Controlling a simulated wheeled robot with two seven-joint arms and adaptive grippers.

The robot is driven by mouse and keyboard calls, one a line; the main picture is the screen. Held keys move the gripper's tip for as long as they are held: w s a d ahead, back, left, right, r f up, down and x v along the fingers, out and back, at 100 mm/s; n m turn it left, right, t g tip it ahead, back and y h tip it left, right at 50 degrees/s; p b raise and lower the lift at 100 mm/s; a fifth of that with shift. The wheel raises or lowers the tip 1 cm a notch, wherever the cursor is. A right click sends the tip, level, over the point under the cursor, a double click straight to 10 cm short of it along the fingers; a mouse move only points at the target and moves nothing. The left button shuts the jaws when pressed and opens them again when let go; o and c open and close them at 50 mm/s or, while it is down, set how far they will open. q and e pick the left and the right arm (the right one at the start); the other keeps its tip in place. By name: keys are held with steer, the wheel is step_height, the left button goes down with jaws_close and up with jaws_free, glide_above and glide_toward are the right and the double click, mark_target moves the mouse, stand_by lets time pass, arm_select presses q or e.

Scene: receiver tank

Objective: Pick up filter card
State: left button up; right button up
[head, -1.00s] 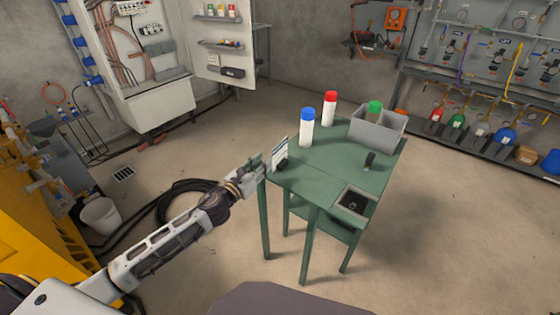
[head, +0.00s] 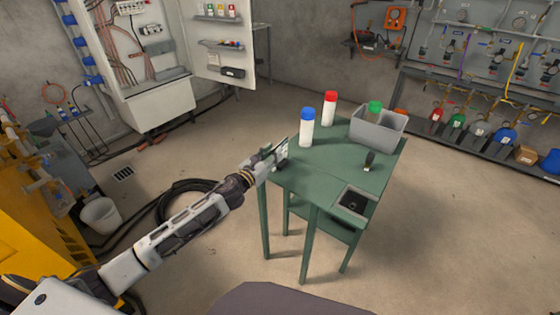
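What looks like the filter card (head: 283,147) is a small, pale, upright rectangle at the left corner of the green table (head: 330,172). My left gripper (head: 275,154) is right at it and hides much of it. I cannot tell whether the fingers are around the card or beside it, nor whether they are open or shut. My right gripper is not in view.
A blue-capped bottle (head: 306,128), a red-capped bottle (head: 329,108) and a grey bin (head: 378,130) with a green-capped item stand further back on the table. A small dark object (head: 369,160) stands to the right. The table's middle is clear.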

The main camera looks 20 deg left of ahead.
mark_target(280, 144)
arm_select(q)
steer(key=shift+w+d, duration=0.1)
steer(key=shift+w, duration=0.15)
stand_by(0.3)
steer(key=shift+w+d+r, duration=0.2)
steer(key=shift+w, duration=0.55)
steer(key=shift+w+d+r, duration=0.15)
steer(key=shift+w+r, duration=0.05)
steer(key=shift+w, duration=0.55)
steer(key=shift+x, duration=1)
jaws_close()
